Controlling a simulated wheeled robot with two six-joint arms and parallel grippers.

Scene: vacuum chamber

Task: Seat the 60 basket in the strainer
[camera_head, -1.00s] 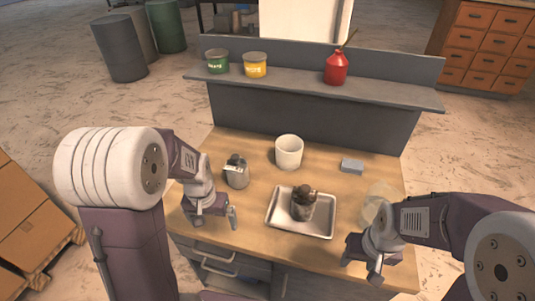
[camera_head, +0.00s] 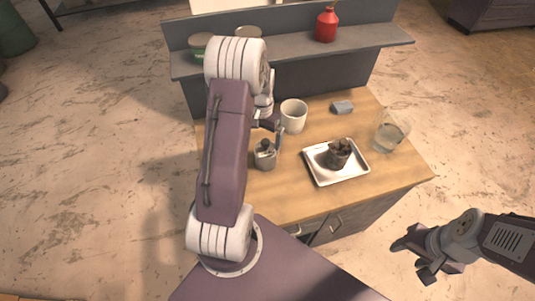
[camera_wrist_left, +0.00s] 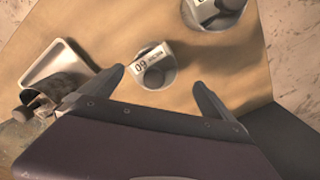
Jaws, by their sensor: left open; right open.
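The 60 basket (camera_wrist_left: 152,72) is a small round grey cup with a pale tag reading 60. In the left wrist view it stands on the table below and between the two fingers of my open left gripper (camera_wrist_left: 165,90), apparently untouched. In the head view my left gripper (camera_head: 268,125) hangs over the table's left side, near a grey tagged cup (camera_head: 265,158) and a white cup (camera_head: 293,117). I cannot tell which thing in the head view is the strainer. My right gripper (camera_head: 422,262) is open and empty, off the table's right side.
A metal tray (camera_head: 318,175) holds a dark, filled cup (camera_head: 338,156). A glass beaker (camera_head: 390,132) and a blue-grey block (camera_head: 342,107) are on the table's right. A second grey tagged cup (camera_wrist_left: 215,15) shows in the wrist view. A shelf (camera_head: 290,48) with a red bottle (camera_head: 327,24) borders the back.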

